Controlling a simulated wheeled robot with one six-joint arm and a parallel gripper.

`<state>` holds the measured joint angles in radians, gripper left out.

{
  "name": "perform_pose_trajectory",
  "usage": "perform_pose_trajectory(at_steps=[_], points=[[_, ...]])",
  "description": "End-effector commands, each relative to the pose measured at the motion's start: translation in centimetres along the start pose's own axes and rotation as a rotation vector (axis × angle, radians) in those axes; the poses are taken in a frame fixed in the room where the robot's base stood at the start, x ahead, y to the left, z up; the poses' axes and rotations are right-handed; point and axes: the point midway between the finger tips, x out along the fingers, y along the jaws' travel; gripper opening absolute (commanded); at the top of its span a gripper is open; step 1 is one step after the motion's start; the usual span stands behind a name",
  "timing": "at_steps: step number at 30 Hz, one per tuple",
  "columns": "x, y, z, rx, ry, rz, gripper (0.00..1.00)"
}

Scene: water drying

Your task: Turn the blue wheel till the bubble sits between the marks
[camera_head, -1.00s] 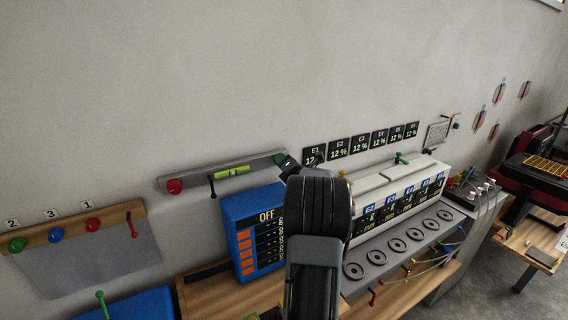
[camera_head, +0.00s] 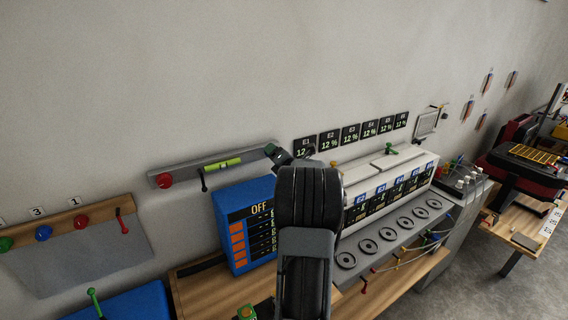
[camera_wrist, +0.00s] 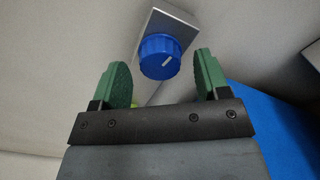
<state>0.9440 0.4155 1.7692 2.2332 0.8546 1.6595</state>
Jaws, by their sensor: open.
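The blue wheel (camera_wrist: 160,56), with a white line on its face, sits on the end of a grey bar in the wrist view. My gripper (camera_wrist: 163,74) is open, its two green fingers on either side below the wheel, apart from it. In the head view my gripper (camera_head: 274,153) is at the right end of the grey bar (camera_head: 190,170) on the wall and hides the wheel. The yellow-green level vial (camera_head: 223,165) is mounted on that bar. Its bubble and marks are too small to read.
A red knob (camera_head: 164,181) is on the bar's left end, and a black lever (camera_head: 204,180) hangs beside the vial. A blue box marked OFF (camera_head: 232,215) stands below the bar. A board with coloured knobs (camera_head: 75,202) is at left. The wall above is clear.

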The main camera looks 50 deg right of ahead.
Motion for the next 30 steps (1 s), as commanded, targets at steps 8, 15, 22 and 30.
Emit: perform_pose_trajectory(at_steps=[8,15,22,30], points=[[-5.2,-0.3,-0.1,-0.001,-0.005,-0.002,0.69],[-9.8,-0.2,0.0,-0.001,-0.003,-0.002,0.69],[-12.4,-0.1,0.0,0.000,-0.003,-0.002,0.69],[-13.2,-0.1,0.0,0.001,0.000,-0.001,0.69]])
